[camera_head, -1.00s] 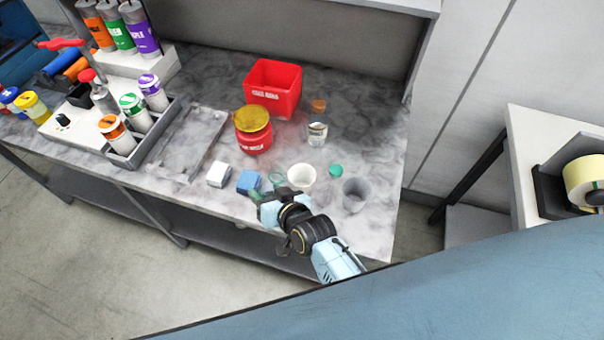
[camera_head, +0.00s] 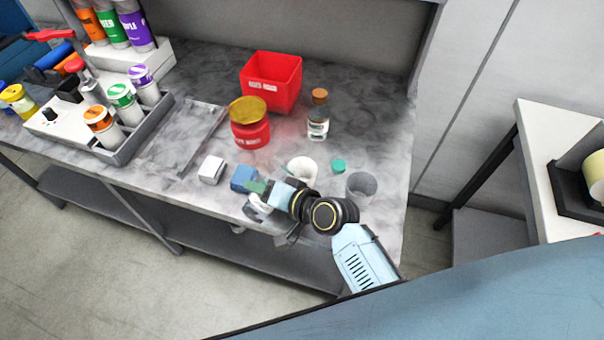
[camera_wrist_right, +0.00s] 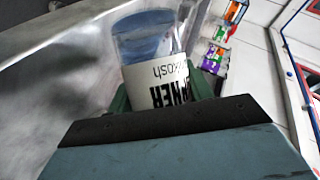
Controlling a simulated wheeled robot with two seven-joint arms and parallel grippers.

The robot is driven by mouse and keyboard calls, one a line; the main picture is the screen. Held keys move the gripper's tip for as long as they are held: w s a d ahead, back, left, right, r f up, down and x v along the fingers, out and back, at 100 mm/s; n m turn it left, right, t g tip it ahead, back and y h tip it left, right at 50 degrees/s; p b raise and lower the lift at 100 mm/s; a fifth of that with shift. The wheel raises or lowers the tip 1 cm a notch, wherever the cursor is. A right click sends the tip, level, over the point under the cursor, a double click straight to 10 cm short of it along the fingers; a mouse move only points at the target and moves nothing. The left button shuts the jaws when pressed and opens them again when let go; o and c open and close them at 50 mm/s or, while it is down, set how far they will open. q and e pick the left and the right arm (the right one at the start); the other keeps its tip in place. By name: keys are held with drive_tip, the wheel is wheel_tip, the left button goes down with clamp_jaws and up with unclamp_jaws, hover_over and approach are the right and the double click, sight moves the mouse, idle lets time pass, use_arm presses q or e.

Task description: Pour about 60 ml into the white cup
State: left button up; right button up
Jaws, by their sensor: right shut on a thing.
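The white cup (camera_head: 302,168) stands on the grey marbled bench, partly hidden by my right arm. My right gripper (camera_head: 257,196) is left of the cup, near the bench's front edge. In the right wrist view its green fingers are shut on a clear bottle (camera_wrist_right: 146,36) with a white label (camera_wrist_right: 165,85) and bluish contents. My left gripper is not in view.
A grey cup (camera_head: 361,185) and green cap (camera_head: 338,166) lie right of the white cup. Behind are a red jar (camera_head: 250,132), a brown-capped bottle (camera_head: 318,124) and a red bin (camera_head: 271,80).

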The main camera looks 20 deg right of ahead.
sight(263, 182)
drive_tip(key=shift+a+r+m+y+b, duration=0.2)
drive_tip(key=shift+r+m+y+b, duration=0.15)
drive_tip(key=shift+m+y, duration=0.05)
drive_tip(key=shift+s+r+m+y, duration=0.1)
drive_tip(key=shift+r+m+y, duration=0.3)
drive_tip(key=shift+r+m, duration=0.3)
drive_tip(key=shift+d+r+m+g+y+p, duration=0.3)
drive_tip(key=shift+r+y+p, duration=0.1)
drive_tip(key=shift+r, duration=0.2)
drive_tip(key=shift+r+m+y, duration=0.3)
drive_tip(key=shift+r+m, duration=0.15)
drive_tip(key=shift+m, duration=0.05)
drive_tip(key=shift+a+r+p, duration=0.1)
drive_tip(key=shift+r+p, duration=0.1)
drive_tip(key=shift+p, duration=0.1)
drive_tip(key=shift+a, duration=0.15)
drive_tip(key=shift+a+r+m, duration=0.1)
drive_tip(key=shift+a+m, duration=0.1)
drive_tip(key=shift+m, duration=0.1)
drive_tip(key=shift+a, duration=0.1)
